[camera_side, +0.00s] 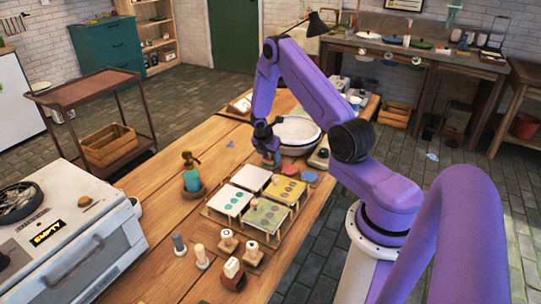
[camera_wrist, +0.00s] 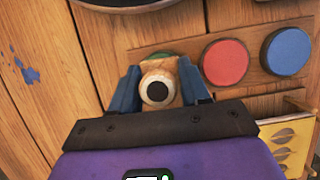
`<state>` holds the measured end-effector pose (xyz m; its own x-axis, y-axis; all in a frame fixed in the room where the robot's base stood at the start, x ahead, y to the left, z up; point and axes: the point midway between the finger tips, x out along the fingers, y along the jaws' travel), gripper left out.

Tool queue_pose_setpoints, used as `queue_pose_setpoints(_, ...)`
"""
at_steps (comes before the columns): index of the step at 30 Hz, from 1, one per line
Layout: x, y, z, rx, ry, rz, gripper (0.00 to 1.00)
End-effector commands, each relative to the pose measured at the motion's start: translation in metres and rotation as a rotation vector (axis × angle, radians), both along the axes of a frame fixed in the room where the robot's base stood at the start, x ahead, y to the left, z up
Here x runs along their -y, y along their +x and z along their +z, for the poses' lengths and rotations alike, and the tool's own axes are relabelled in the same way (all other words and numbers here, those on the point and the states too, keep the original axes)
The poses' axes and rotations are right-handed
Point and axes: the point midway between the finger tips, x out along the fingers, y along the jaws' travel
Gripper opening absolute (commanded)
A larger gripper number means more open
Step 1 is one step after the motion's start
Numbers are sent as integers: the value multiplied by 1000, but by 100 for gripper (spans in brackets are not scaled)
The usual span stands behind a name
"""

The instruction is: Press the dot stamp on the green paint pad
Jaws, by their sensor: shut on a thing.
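My gripper (camera_wrist: 158,90) is shut on the dot stamp (camera_wrist: 173,66), a pale wooden stamp with a black dot on its top end. The green paint pad (camera_wrist: 150,53) shows only as a sliver behind the stamp in the wrist view; the stamp and fingers hide the rest. The stamp appears over this pad, but I cannot tell whether it touches it. In the side view my gripper (camera_side: 268,152) is low at the far end of the row of pads, and the held stamp is mostly hidden there.
A red pad (camera_wrist: 225,61) and a blue pad (camera_wrist: 288,51) sit right of the green one. A rack of painted tiles (camera_side: 267,214) stands nearer the side camera. Several stamps (camera_side: 228,240) stand at the front. A pump bottle (camera_side: 191,175) is left, a white bowl (camera_side: 297,130) behind.

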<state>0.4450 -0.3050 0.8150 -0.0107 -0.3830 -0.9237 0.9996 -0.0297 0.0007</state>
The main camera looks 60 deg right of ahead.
Motion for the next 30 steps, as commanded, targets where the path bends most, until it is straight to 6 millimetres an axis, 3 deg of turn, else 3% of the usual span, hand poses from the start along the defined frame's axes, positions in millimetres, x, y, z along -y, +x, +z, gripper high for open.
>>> queue_pose_setpoints(5,0,0,2,0,3,0,26)
queue_pose_setpoints(30,0,0,60,0,-1,-1,26)
